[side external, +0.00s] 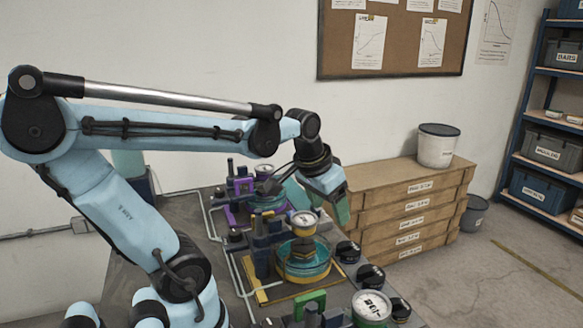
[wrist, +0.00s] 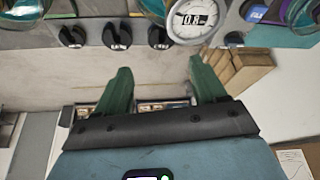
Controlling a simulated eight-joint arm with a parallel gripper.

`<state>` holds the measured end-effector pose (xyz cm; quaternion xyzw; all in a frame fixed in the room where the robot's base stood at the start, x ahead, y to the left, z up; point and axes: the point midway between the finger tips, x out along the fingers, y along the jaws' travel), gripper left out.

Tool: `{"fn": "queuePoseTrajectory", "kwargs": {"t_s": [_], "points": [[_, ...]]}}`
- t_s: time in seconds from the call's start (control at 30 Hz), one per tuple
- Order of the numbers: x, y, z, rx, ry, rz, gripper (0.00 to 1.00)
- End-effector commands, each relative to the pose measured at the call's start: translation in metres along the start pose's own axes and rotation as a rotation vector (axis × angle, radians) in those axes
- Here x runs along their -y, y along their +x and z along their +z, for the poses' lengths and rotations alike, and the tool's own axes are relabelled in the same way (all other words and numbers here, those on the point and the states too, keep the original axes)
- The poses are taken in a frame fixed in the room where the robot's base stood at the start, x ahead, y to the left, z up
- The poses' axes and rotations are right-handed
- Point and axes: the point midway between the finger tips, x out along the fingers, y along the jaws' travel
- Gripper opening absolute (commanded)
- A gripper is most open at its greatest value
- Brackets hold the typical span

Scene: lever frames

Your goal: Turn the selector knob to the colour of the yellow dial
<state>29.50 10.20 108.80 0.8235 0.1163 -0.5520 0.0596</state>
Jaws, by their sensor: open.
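Several black knobs line the front edge of the bench; one (side external: 347,250) is nearest my gripper in the side view. In the wrist view three knobs (wrist: 72,36) (wrist: 117,34) (wrist: 158,37) stand in a row, left of a round white dial (wrist: 195,18) that reads about 0.8. A small white dial (side external: 303,222) stands over the yellow-based station (side external: 262,296). A larger dial (side external: 372,305) is at the front edge. I cannot tell which knob is the selector. My gripper (side external: 342,222) is above the bench edge, open and empty; its green fingers (wrist: 158,68) are apart from the knobs.
A purple-based station (side external: 240,214) with another dial (side external: 264,170) stands behind; a green part (side external: 310,303) is in front. Stacked wooden crates (side external: 405,210) with a white bucket (side external: 438,146) stand right of the bench. Free floor lies further right.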

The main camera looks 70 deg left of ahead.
Motion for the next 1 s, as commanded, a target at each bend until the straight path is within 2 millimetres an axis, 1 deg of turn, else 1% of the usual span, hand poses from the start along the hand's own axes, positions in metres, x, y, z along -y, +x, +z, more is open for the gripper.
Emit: {"fn": "queuePoseTrajectory", "kwargs": {"t_s": [0.03, 0.07, 0.1, 0.17, 0.2, 0.3, 0.4, 0.53, 0.67, 0.77, 0.87, 1.0], "points": [[0.025, -0.001, -0.005, 0.045, -0.057, -0.024, 0.7], [0.038, -0.001, -0.007, 0.073, -0.085, -0.034, 0.7], [0.056, -0.002, -0.008, 0.112, -0.125, -0.046, 0.7], [0.084, -0.003, -0.007, 0.17, -0.186, -0.06, 0.7], [0.102, -0.004, -0.006, 0.207, -0.225, -0.066, 0.7], [0.142, -0.006, 0.002, 0.286, -0.313, -0.07, 0.7], [0.171, -0.008, 0.011, 0.343, -0.38, -0.066, 0.7], [0.192, -0.01, 0.019, 0.385, -0.429, -0.059, 0.7], [0.197, -0.008, 0.023, 0.396, -0.44, -0.056, 0.7], [0.196, 0.0, 0.026, 0.396, -0.439, -0.056, 0.7], [0.195, 0.011, 0.03, 0.395, -0.439, -0.056, 0.7], [0.195, 0.031, 0.038, 0.394, -0.438, -0.057, 0.7]]}}
